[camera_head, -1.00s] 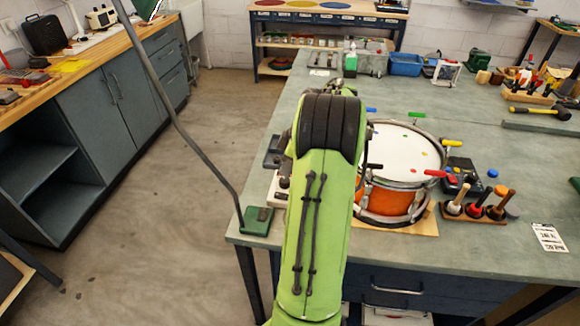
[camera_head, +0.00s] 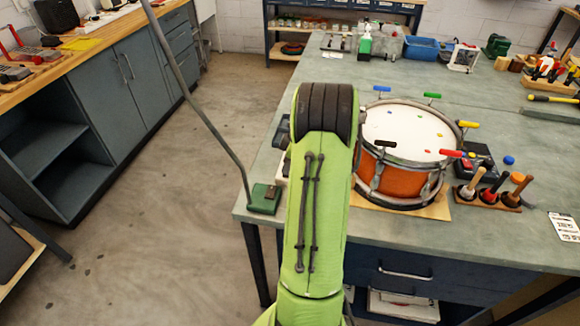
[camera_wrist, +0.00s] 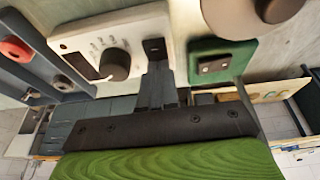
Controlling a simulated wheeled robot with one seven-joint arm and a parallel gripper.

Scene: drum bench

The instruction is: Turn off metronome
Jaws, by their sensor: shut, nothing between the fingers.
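My gripper (camera_wrist: 157,70) is shut and empty. Its dark fingertips are at the box's right end, just below the dark patch. Whether they touch it I cannot tell. In the head view my arm hides the gripper.
A green lamp base (camera_head: 263,198) with a dark switch sits on the bench corner, close right of the white box in the wrist view (camera_wrist: 222,61). An orange drum (camera_head: 400,182) stands right of my arm. Mallets (camera_head: 490,188) stand beyond it. The floor at left is clear.

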